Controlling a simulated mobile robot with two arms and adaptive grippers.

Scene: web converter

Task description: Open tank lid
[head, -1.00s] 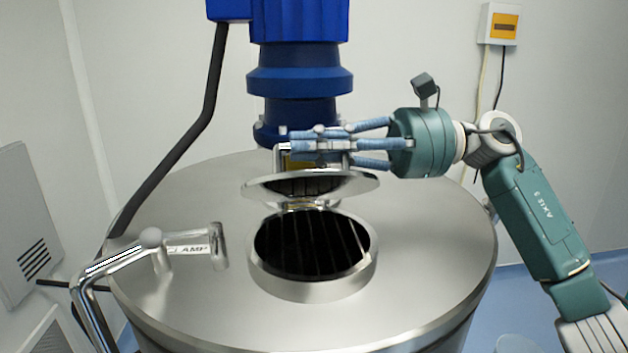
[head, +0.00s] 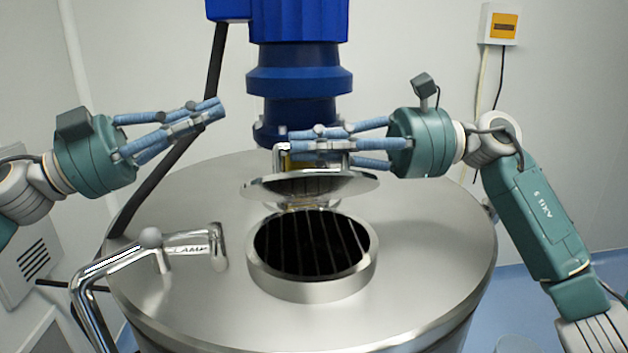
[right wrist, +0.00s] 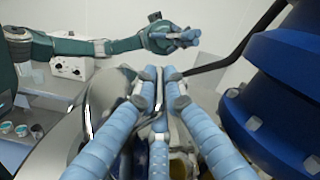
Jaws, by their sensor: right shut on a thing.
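The round, shiny tank lid (head: 350,187) stands raised above the tank's dark round opening (head: 310,245), apart from the rim at the front. Its back edge is over the hinge area. My right gripper (head: 285,142) is shut on the lid's handle (head: 345,158), above the lid. In the right wrist view the blue fingers (right wrist: 160,78) close around the handle bar, and part of the lid (right wrist: 103,100) shows beside them. My left gripper (head: 215,109) is in the air, left of the lid and apart from it. Its fingers overlap, so its opening is unclear.
A blue motor column (head: 298,80) stands right behind the lid. A bent metal pipe with a clamp (head: 190,243) rises at the tank's left. A dark cable (head: 190,140) runs behind my left gripper. The steel tank top (head: 430,240) is bare at the right.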

